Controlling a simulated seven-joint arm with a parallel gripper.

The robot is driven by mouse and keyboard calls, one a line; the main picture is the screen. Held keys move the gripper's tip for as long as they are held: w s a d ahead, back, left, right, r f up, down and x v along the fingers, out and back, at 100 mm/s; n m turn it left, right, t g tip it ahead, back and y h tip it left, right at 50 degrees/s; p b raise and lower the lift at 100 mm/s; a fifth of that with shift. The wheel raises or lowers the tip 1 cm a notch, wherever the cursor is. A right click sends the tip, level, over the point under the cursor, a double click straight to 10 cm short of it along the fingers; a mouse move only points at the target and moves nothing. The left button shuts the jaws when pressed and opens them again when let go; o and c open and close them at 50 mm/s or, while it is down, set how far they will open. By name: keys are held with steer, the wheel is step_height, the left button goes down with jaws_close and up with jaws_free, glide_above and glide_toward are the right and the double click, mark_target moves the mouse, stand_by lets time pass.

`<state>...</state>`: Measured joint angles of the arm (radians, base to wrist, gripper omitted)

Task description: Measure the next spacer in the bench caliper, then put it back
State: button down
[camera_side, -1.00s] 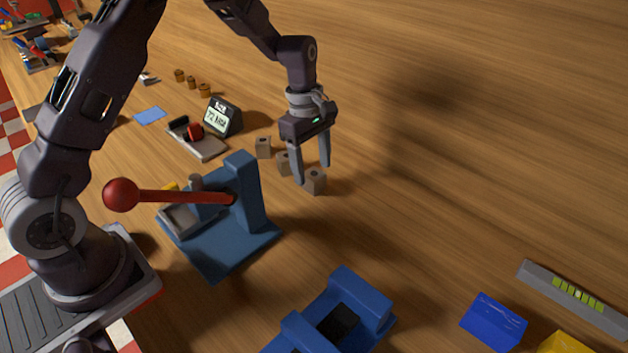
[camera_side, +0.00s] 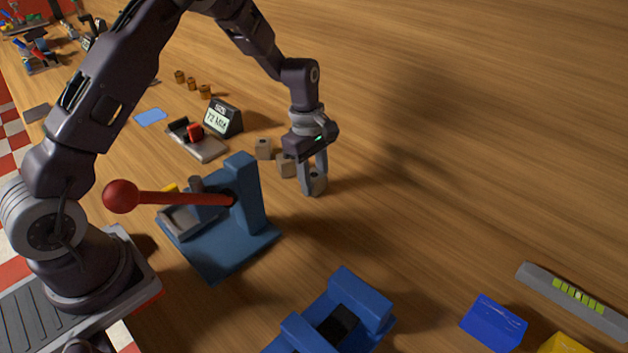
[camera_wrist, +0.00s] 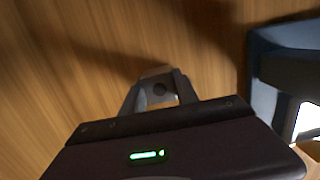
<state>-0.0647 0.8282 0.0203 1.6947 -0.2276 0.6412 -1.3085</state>
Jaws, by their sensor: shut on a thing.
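My gripper (camera_side: 313,184) is shut on a tan block-like spacer (camera_side: 318,182) with a dark hole, the nearest of a short row. The spacer also shows between the fingertips in the wrist view (camera_wrist: 159,89). It is at table level; I cannot tell whether it still touches the table. Two similar spacers stand behind it, a middle one (camera_side: 285,167) and a far one (camera_side: 264,148). The bench caliper (camera_side: 209,149) is a grey plate with a black jaw and a red jaw, left of the spacers. Its display (camera_side: 222,118) stands behind it, reading about 72, last characters unclear.
A blue lever press (camera_side: 250,200) with a red-knobbed handle (camera_side: 122,196) stands left of my gripper. A blue fixture (camera_side: 360,293) is at the front. A blue block (camera_side: 493,322) and a grey bar (camera_side: 575,297) lie front right. The table to the right is clear.

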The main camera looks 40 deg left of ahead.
steer(key=r, duration=0.6)
steer(key=a+r, duration=0.1)
steer(key=r, duration=0.2)
steer(key=shift+w+r, duration=0.15)
steer(key=shift+r, duration=0.2)
steer(key=w+a, duration=0.1)
steer(key=a, duration=0.9)
glide_above(183, 121)
steer(key=s+d, duration=0.1)
steer(key=d, duration=0.2)
steer(key=f, duration=0.2)
steer(key=shift+s+d+r, duration=0.1)
steer(key=shift+s+r, duration=0.05)
steer(key=shift+r, duration=0.05)
steer(key=shift+f, duration=0.1)
steer(key=shift+f, duration=3.25)
steer(key=c, duration=0.9)
jaws_free()
